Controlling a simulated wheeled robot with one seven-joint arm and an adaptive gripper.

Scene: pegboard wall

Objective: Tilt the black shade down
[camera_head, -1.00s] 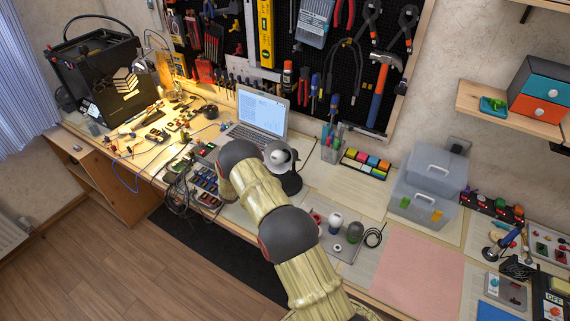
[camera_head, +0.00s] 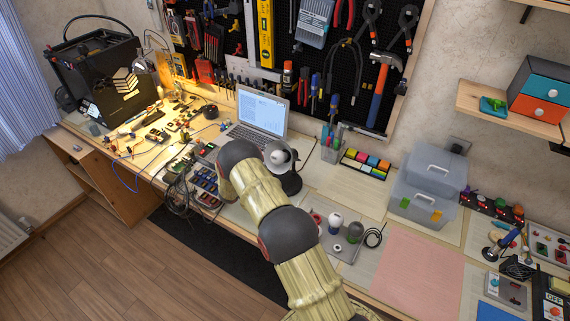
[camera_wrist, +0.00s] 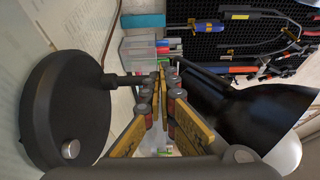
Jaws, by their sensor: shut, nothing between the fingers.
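The black desk lamp stands on the bench in front of the laptop. Its shade (camera_wrist: 250,110) fills the right of the wrist view, with a pale, rounded part at its lower right edge. The lamp's round dark base (camera_wrist: 65,110) with a silver knob is at the left of that view. In the head view the shade (camera_head: 279,152) shows its pale inside just beyond my arm, above the base (camera_head: 291,184). My gripper (camera_wrist: 161,72) is shut and empty, between base and shade, close to the shade. Whether it touches the shade is unclear. My arm hides it in the head view.
The open laptop (camera_head: 258,115) stands behind the lamp. A pen holder (camera_head: 332,148) is to its right, and cables and small boards (camera_head: 205,185) lie to its left. A small tray with bulbs (camera_head: 338,238) sits in front. The pink mat (camera_head: 415,275) is clear.

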